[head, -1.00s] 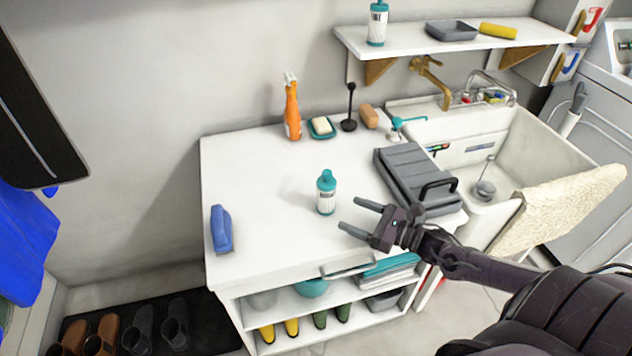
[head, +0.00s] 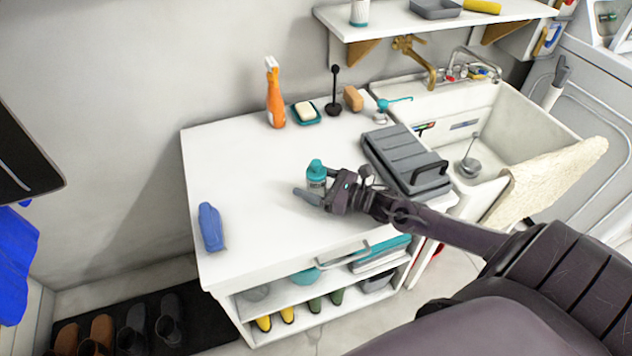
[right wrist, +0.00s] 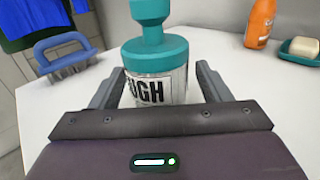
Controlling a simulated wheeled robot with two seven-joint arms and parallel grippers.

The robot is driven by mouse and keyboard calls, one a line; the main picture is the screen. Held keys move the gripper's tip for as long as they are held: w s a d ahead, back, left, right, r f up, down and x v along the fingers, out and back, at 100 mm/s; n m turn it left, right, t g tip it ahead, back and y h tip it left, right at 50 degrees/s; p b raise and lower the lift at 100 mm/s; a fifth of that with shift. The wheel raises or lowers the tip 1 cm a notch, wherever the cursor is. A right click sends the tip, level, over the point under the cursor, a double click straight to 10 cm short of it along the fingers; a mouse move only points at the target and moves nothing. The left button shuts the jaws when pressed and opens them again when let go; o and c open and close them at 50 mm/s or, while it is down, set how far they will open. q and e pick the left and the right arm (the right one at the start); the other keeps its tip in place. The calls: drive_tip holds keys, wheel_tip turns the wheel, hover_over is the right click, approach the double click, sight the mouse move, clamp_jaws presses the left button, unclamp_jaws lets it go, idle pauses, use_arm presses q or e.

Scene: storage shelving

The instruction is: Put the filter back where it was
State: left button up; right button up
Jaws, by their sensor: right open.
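Nothing in view is plainly a filter. A teal-capped bottle with a white label (head: 316,169) stands upright on the white cabinet top (head: 262,230). My right gripper (head: 314,186) is open at the bottle, low over the top. In the right wrist view the bottle (right wrist: 156,60) stands between the two spread fingers of the right gripper (right wrist: 158,84), with visible gaps at both sides. Its label reads "UGH" in part, and its base is hidden behind the gripper body. My left gripper is not in view.
A grey ribbed case (head: 402,158) lies right of the bottle, by the sink (head: 540,125). A blue brush (head: 210,227) is at the left edge. An orange spray bottle (head: 275,98), soap dish (head: 306,116) and black plunger-like tool (head: 334,95) stand along the back. A wall shelf (head: 385,22) hangs above.

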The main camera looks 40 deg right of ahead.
drive_tip(key=shift+w+a, duration=0.2)
drive_tip(key=shift+w, duration=0.1)
drive_tip(key=c, duration=1)
drive_tip(key=shift+c, duration=1.2)
drive_tip(key=shift+r, duration=0.1)
